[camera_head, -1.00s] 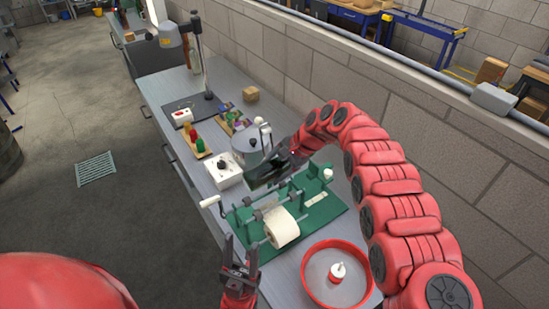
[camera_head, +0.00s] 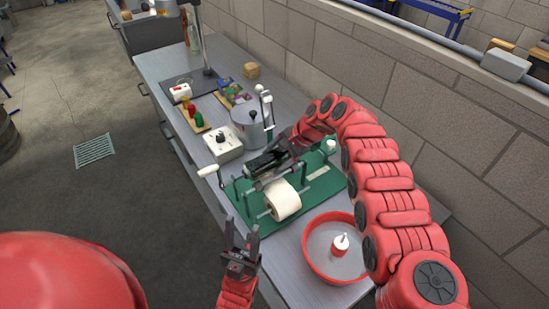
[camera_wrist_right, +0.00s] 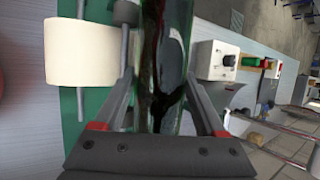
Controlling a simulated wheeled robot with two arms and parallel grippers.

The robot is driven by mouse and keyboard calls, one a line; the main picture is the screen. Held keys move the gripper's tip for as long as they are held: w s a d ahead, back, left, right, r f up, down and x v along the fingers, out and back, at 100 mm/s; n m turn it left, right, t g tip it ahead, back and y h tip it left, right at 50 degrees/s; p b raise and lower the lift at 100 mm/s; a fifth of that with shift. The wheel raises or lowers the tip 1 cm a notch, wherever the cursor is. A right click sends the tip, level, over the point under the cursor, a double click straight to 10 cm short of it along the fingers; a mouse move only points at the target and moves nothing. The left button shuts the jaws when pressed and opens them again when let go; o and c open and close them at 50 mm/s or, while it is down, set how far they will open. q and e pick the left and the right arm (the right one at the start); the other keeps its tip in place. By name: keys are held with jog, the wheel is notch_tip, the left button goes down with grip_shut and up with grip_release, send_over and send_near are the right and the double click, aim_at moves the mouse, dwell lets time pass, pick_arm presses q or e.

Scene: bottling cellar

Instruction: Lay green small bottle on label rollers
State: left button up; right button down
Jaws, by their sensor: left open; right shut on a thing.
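The dark green small bottle (camera_head: 262,164) lies roughly level in my right gripper (camera_head: 284,158), over the back part of the green label machine (camera_head: 325,184). In the right wrist view the bottle (camera_wrist_right: 166,60) runs between the two fingers of the right gripper (camera_wrist_right: 163,100), which is shut on it. The label rollers are mostly hidden under the bottle and gripper; I cannot tell whether the bottle touches them. A cream label roll (camera_head: 284,201) sits at the machine's front and also shows in the wrist view (camera_wrist_right: 79,54). My left gripper (camera_head: 242,234) is open and empty, in front of the machine.
A red round tray (camera_head: 309,262) with a small white-capped bottle (camera_head: 340,243) stands right of the machine. A grey pot (camera_head: 247,128), a white switch box (camera_head: 223,146) and a rack of coloured pieces (camera_head: 195,118) stand beyond it. A block wall runs along the bench's back.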

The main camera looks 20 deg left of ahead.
jog(key=shift+r, duration=0.15)
dwell(0.5)
jog(key=shift+s+p, duration=0.15)
jog(key=shift+p, duration=0.35)
jog(key=shift+f+b, duration=0.4)
dwell(0.7)
grip_release()
dwell(0.4)
